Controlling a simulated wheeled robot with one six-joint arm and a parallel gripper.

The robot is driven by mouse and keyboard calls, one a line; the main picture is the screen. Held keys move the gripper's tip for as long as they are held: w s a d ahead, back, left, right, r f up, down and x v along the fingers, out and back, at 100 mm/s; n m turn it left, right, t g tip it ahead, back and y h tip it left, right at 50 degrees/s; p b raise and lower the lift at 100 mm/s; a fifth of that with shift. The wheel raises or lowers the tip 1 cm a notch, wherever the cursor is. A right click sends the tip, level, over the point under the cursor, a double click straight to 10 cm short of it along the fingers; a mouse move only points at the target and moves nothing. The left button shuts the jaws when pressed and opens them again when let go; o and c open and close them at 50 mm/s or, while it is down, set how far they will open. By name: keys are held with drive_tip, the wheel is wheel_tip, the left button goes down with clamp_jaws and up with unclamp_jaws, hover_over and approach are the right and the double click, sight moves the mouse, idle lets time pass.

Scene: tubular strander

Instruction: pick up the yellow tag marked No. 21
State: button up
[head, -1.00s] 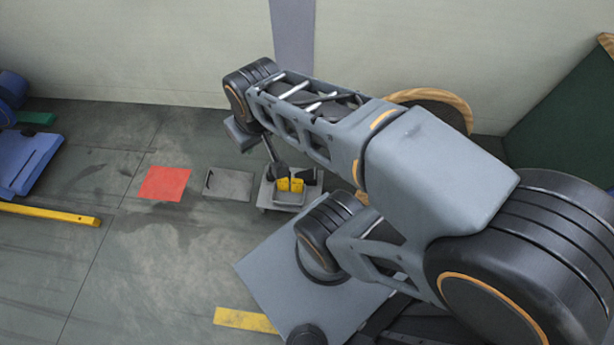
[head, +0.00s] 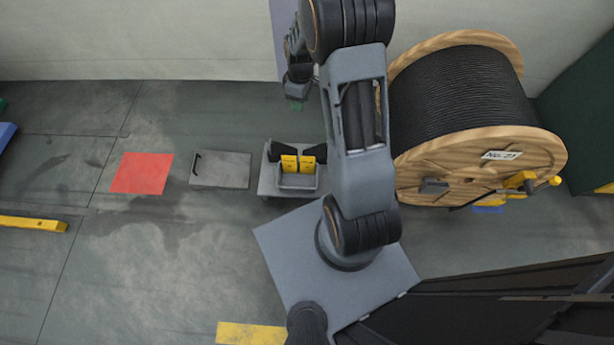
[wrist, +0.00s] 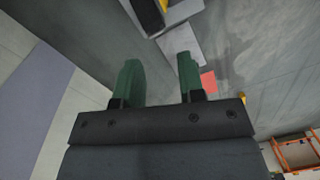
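Two yellow tags, a left one (head: 289,163) and a right one (head: 307,163), stand side by side at a small grey tray (head: 297,181) on a low cart. Any marking on them is too small to read, so I cannot tell which is No. 21. My gripper (wrist: 159,60) shows two green fingers spread apart with nothing between them. In the head view my gripper (head: 296,104) hangs near the back wall, beyond the tags and apart from them; its fingers are partly hidden there.
A large wooden cable reel (head: 470,165) with a white label (head: 501,155) reading No. 21 stands right of my arm. A grey plate (head: 220,170) and a red floor square (head: 141,173) lie left of the cart. A yellow bar (head: 33,223) lies farther left.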

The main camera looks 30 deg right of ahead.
wheel_tip(320, 180, down, 20)
drive_tip(key=d+n+g+b, duration=0.1)
drive_tip(key=d+n+b, duration=0.2)
drive_tip(key=b, duration=0.7)
hover_over(308, 160)
drive_tip(key=w, duration=0.1)
wheel_tip(308, 160, down, 10)
drive_tip(key=shift+y, duration=0.3)
drive_tip(key=shift+s+d+f+b, duration=0.1)
drive_tip(key=shift+s+f+b, duration=0.1)
drive_tip(key=shift+f+b, duration=0.95)
drive_tip(key=shift+s+f+b, duration=0.15)
drive_tip(key=shift+f+b, duration=0.3)
drive_tip(key=shift+f, duration=1.4)
drive_tip(key=shift+c, duration=0.4)
clamp_jaws()
